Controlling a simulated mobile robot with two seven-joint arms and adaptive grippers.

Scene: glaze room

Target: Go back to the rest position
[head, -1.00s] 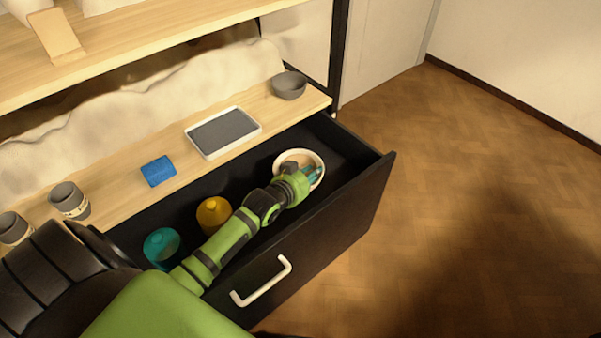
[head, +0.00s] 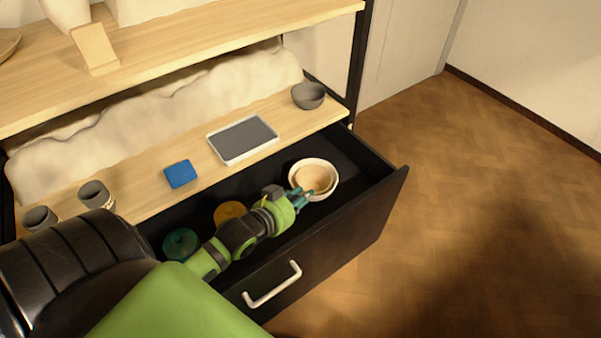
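My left gripper (head: 303,195) reaches over the open black drawer (head: 347,226) from the lower left. Its teal fingers look spread apart with nothing between them. They are at the near-left rim of a white bowl (head: 331,178) in the drawer, overlapping it in the picture; I cannot tell whether they touch. A smaller tan bowl (head: 315,178) sits inside the white bowl. My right gripper is out of view.
The drawer also holds a yellow item (head: 228,211) and a teal item (head: 180,244), partly behind my arm. The shelf above holds a grey bowl (head: 309,97), a tray (head: 243,139), a blue block (head: 180,174) and two cups (head: 95,196). Floor at right is clear.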

